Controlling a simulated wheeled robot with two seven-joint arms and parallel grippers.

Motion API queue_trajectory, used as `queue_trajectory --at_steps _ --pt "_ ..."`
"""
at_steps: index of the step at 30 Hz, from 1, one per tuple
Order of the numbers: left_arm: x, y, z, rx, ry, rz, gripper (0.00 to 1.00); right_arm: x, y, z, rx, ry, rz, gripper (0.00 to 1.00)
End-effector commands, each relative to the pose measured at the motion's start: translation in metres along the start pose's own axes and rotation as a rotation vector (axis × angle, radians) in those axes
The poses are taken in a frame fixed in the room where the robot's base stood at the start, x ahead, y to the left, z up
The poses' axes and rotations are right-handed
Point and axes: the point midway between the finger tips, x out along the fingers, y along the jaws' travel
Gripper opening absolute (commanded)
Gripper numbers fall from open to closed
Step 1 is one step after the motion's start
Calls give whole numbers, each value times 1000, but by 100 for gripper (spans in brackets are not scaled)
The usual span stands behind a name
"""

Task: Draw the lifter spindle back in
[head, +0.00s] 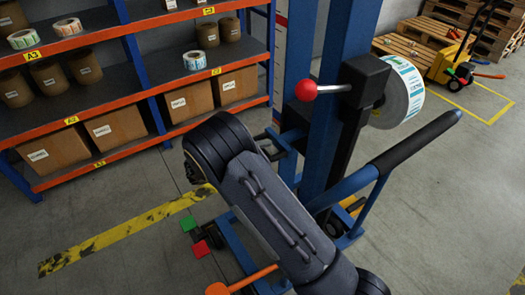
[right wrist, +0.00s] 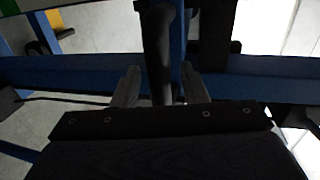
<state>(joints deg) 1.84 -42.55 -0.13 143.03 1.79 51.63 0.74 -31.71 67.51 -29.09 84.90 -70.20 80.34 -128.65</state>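The lifter has a blue mast (head: 339,90) with a black head block (head: 363,82) near its top. A lever with a red ball knob (head: 306,90) sticks out to the left of the block. A label roll (head: 401,93) sits on the block's right side; the spindle inside it is hidden. My right arm crosses the head view in front of the mast's lower part, and its fingertips cannot be made out there. In the right wrist view my right gripper (right wrist: 160,76) is open, its two fingers on either side of a dark bar (right wrist: 158,45), with visible gaps. My left gripper is out of view.
A black push handle (head: 415,145) on a blue arm juts out to the right. Green (head: 188,223) and red (head: 201,249) pedals and an orange lever (head: 240,281) are low down. Shelves (head: 140,20) stand left; pallets (head: 425,45) and a yellow pallet truck (head: 448,65) stand back right.

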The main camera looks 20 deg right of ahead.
Motion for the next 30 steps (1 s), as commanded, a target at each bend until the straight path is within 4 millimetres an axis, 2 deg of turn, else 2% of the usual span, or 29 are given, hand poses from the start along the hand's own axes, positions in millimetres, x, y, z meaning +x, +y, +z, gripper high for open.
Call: queue_trajectory --at_steps 8,17,25,30 --pt "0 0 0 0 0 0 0 2 0 0 0 0 0 38" --pt "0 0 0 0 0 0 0 2 0 0 0 1 0 0" --pt "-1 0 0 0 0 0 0 0 0 0 0 0 1 0" --pt "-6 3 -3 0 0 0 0 -14 2 0 -2 0 1 0"
